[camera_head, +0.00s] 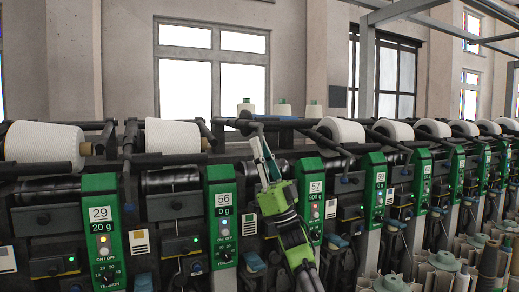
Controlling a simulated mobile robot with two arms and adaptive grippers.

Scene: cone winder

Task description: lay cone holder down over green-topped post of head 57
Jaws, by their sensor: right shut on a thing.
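My right gripper (261,152) reaches up from the bottom, between heads 56 and 57. Its jaws are shut on the dark cone holder (285,124) of head 57, near the holder's left part. The exact contact is small and partly hidden by the fingers. The holder is a dark bar running across above the head, with no cone seen on it. The green-topped post (314,168) of head 57 stands just right of my gripper, with a lit display reading 57 and 900 g. The holder is above and left of this post's top. My left gripper is not in view.
Head 56's green post (221,200) stands left of my gripper, with a white cone (172,136) above it. Another white cone (340,130) sits to the right. More heads line up rightward. Several spools and tubes stand at the lower right (440,262).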

